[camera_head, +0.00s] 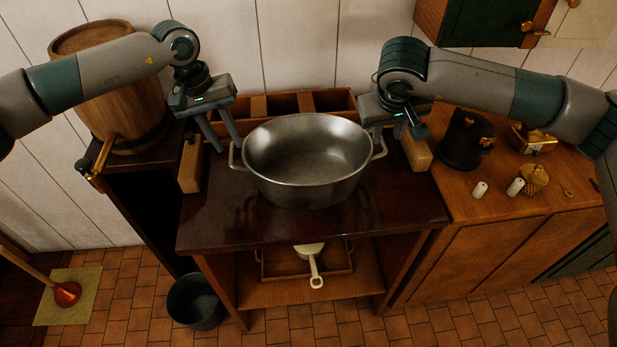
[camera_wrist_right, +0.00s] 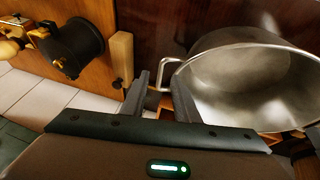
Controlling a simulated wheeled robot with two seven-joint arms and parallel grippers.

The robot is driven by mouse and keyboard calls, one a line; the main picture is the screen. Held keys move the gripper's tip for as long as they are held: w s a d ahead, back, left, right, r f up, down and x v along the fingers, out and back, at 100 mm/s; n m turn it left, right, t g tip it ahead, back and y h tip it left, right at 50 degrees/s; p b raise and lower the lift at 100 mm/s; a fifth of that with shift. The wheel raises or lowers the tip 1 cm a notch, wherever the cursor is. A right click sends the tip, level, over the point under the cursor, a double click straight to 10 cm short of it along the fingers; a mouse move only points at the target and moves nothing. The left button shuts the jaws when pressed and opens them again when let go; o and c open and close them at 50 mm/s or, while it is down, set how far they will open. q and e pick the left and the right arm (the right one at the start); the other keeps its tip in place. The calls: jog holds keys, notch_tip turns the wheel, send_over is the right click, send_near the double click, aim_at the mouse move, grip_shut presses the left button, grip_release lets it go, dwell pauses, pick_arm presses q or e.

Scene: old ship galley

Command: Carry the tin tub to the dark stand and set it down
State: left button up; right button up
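The tin tub (camera_head: 307,165) is a grey oval metal basin with a loop handle at each end. It is upright and empty over the glossy dark stand (camera_head: 215,228); its underside is hidden, so I cannot tell contact for certain. My left gripper (camera_head: 221,144) has its fingers apart, just above the tub's left handle. My right gripper (camera_head: 396,132) is at the right handle. In the right wrist view, my right gripper (camera_wrist_right: 160,84) has its fingers apart with the tub's handle (camera_wrist_right: 164,73) between them; the tub (camera_wrist_right: 245,85) fills the right side.
A wooden divided box (camera_head: 300,103) stands behind the tub, with wooden blocks (camera_head: 190,165) and (camera_head: 418,152) at either side. A barrel (camera_head: 115,95) is left. A bucket (camera_head: 196,302) is on the floor.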

jog(key=v, duration=0.4)
jog(key=shift+s+r, duration=0.15)
jog(key=shift+r, duration=0.15)
jog(key=shift+s+f, duration=0.1)
dwell(0.4)
